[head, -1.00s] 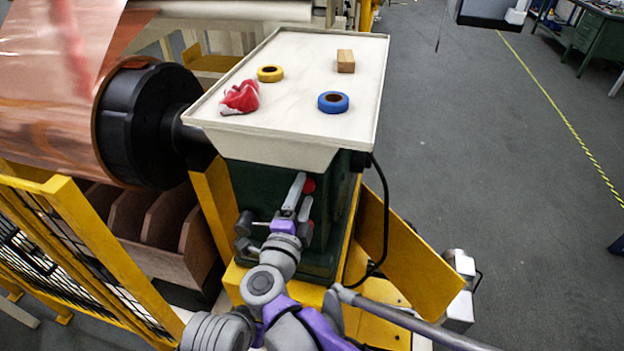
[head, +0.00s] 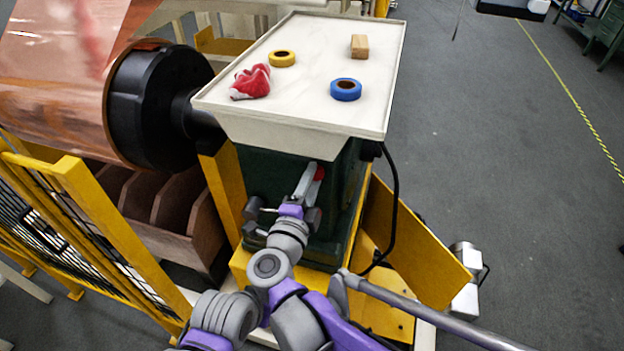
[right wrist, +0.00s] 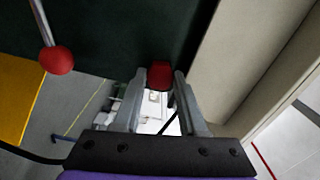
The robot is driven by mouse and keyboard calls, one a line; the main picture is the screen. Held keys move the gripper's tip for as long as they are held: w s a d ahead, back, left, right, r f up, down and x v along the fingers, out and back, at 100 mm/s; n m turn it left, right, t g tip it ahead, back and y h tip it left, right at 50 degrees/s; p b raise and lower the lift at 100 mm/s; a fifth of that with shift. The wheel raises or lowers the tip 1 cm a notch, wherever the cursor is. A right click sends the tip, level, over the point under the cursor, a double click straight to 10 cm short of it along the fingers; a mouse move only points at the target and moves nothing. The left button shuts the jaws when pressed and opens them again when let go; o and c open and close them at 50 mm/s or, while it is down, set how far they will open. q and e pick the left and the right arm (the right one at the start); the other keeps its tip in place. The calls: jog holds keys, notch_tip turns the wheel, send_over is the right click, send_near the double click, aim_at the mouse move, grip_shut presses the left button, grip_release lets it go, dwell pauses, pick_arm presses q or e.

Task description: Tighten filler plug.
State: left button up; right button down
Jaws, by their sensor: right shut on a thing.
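A small red plug (right wrist: 160,75) sits against the dark green machine housing. In the right wrist view it is between the fingertips of my right gripper (right wrist: 157,84), which is shut on it. The plug's thread and seat are hidden. My left gripper is not in view.
A red ball knob on a metal lever (right wrist: 58,60) stands left of the gripper in the wrist view. A cream tray (head: 300,108) overhangs above, holding a red cloth (head: 251,82), tape rolls and a wooden block. Yellow fence (head: 92,220) is left; a black cable (head: 394,200) hangs right.

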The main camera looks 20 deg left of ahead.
jog(key=shift+m+b, duration=0.3)
jog(key=shift+m, duration=0.5)
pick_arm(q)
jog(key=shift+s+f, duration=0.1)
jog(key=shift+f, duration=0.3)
pick_arm(e)
jog(key=shift+m, duration=0.4)
jog(key=shift+c, duration=2.3)
grip_release()
